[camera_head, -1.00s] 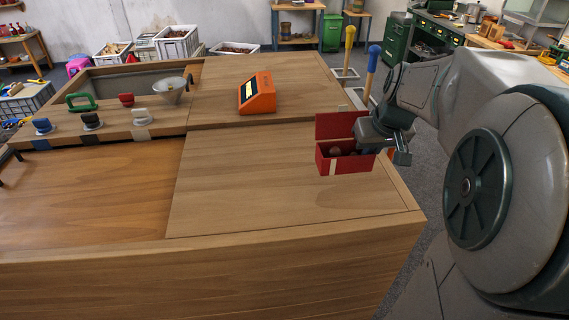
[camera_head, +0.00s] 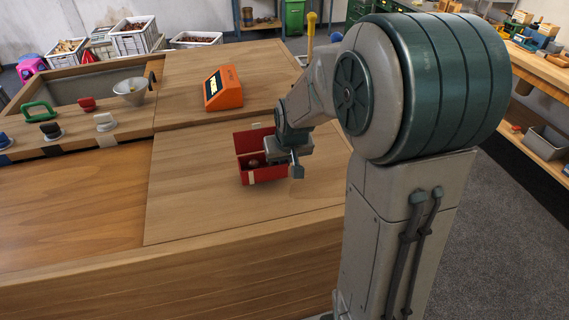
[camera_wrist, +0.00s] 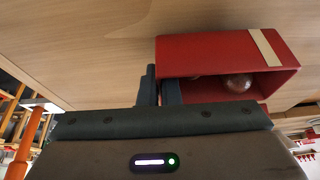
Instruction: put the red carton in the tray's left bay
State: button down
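The red carton (camera_head: 264,174) is open at the top, with its lid flap raised at the back and a pale strip on its front. It is over the right-hand panel of the wooden bench, and I cannot tell whether it touches the wood. My gripper (camera_head: 274,156) is at its right rear. In the wrist view the carton (camera_wrist: 215,50) holds a shiny brown chestnut (camera_wrist: 239,83). I cannot make out a tray with bays.
An orange device (camera_head: 223,90) with a dark screen stands on the bench behind the carton. A metal funnel (camera_head: 130,92), a green handle (camera_head: 40,110) and several knobs are at the left. The bench top (camera_head: 190,190) left of the carton is clear.

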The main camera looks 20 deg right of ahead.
jog(key=shift+f, duration=1.15)
jog(key=shift+f, duration=0.1)
jog(key=c, duration=2.1)
grip_release()
jog(key=shift+f, duration=0.1)
jog(key=o, duration=0.5)
jog(key=shift+c, duration=0.2)
jog(key=shift+r, duration=0.2)
